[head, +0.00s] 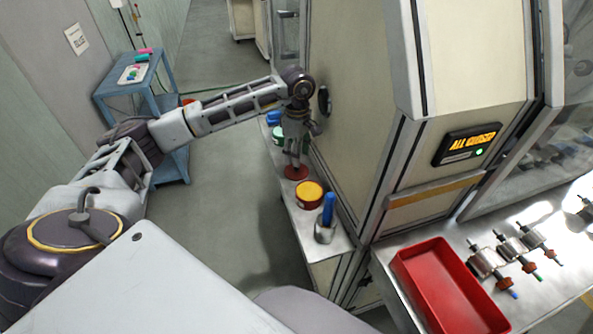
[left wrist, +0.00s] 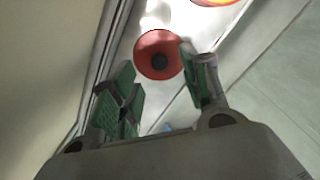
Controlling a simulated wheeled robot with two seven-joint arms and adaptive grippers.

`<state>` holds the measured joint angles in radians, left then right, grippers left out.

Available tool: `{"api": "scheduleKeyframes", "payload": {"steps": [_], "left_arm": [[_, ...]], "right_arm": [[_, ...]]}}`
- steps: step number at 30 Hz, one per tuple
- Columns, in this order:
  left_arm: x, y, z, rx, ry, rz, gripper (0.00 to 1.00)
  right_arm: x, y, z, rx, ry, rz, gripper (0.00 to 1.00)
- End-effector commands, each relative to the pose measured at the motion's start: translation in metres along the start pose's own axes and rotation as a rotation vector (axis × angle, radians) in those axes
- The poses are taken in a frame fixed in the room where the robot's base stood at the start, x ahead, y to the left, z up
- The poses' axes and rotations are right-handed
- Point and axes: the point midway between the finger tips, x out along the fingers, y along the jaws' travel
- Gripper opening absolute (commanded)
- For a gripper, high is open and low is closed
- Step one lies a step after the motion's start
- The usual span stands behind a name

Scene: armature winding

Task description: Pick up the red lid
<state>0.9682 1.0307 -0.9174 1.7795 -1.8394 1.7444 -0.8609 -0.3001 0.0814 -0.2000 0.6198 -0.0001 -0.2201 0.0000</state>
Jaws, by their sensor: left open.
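The red lid (head: 296,172) is a round red disc with a dark knob in its middle. It lies on the narrow light shelf (head: 330,243) beside the cabinet. In the left wrist view the red lid (left wrist: 158,55) shows just beyond my fingertips, with nothing between the fingers. My left gripper (head: 293,164) points down at the lid from just above it. In the left wrist view the left gripper (left wrist: 158,85) is open, its green-padded fingers apart. Whether a fingertip touches the lid I cannot tell. My right gripper is not in view.
A red tin with a yellow top (head: 309,194) and a cup with a blue item (head: 326,225) stand nearer on the shelf. Green (head: 278,138) and blue (head: 273,117) containers stand behind my gripper. The cabinet wall (head: 350,90) rises close on the right. A red tray (head: 445,285) lies on the bench.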

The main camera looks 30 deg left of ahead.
Motion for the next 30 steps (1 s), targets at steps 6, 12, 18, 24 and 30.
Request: {"api": "scheduleKeyframes", "payload": {"steps": [6,12,18,24,30], "left_arm": [[0.018,0.0,-0.002,-0.001,0.001,-0.004,0.46],[0.04,0.0,-0.002,0.001,0.0,-0.002,0.46],[0.048,0.001,-0.002,0.001,-0.001,0.0,0.46],[0.049,0.001,-0.002,0.001,-0.001,0.0,0.46],[0.048,0.001,-0.002,0.001,-0.001,0.0,0.46]], "right_arm": [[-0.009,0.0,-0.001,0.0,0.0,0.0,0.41],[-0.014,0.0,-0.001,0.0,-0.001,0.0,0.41],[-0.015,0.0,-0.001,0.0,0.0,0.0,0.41],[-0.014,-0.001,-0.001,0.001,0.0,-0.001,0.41],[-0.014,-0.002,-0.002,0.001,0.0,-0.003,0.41]]}}
